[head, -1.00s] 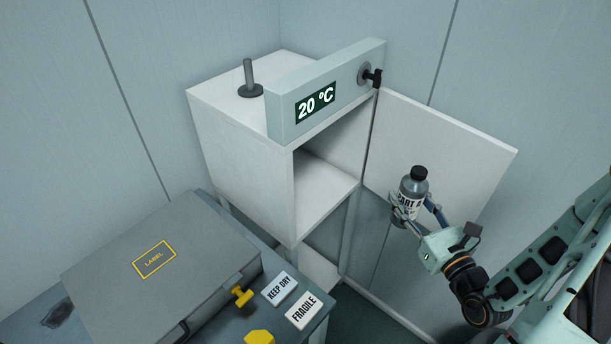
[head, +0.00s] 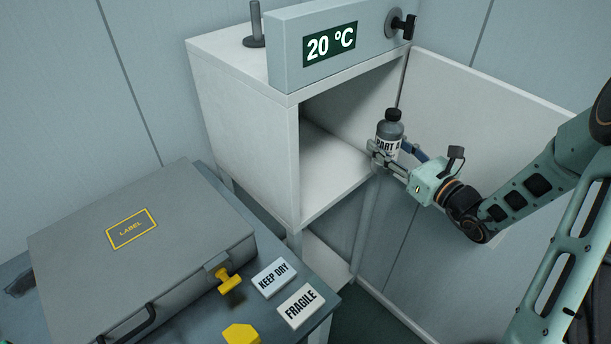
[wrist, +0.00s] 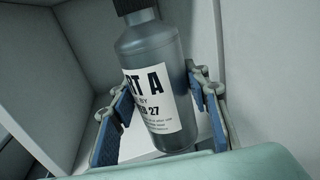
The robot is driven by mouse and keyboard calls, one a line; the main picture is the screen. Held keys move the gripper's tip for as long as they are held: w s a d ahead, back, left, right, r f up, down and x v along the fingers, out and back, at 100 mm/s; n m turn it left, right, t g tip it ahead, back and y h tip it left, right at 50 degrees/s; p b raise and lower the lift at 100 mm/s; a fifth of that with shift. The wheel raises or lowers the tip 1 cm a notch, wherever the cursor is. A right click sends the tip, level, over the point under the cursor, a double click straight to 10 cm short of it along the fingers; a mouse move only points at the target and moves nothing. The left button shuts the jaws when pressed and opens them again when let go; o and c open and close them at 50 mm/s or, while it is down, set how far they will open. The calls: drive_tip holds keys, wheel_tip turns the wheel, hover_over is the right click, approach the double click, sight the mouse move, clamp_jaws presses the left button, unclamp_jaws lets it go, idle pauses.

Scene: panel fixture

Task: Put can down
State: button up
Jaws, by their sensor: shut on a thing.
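The can is a grey bottle (head: 389,137) with a black cap and a white "PART A" label. My gripper (head: 388,158) is shut on it and holds it roughly upright at the right side of the open cabinet's mouth. In the wrist view the bottle (wrist: 152,75) stands between the two blue-padded fingers (wrist: 160,120), tilted in the picture, with a pale surface behind its base. Whether its base touches the cabinet shelf (head: 325,190) is hard to tell. The fingers hide part of its lower body.
The white cabinet (head: 240,120) has a "20 °C" display (head: 330,44) on top and its door (head: 480,120) swung open to the right. A grey case (head: 140,260) lies on the table at left, near "KEEP DRY" (head: 271,277) and "FRAGILE" (head: 301,306) labels. The shelf looks empty.

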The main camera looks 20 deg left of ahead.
drive_tip(key=w+a+n+g+y+b, duration=0.1)
drive_tip(key=w+a+g+b, duration=0.15)
drive_tip(key=a+b, duration=0.45)
drive_tip(key=n+y+b, duration=0.1)
drive_tip(key=b, duration=0.4)
hover_over(319, 173)
drive_tip(key=shift+g, duration=0.25)
wheel_tip(319, 173, down, 8)
drive_tip(key=shift+w+f+b, duration=0.1)
drive_tip(key=shift+f+b, duration=0.1)
drive_tip(key=shift+b, duration=1.05)
drive_tip(key=shift+f, duration=0.25)
drive_tip(key=o, duration=1.6)
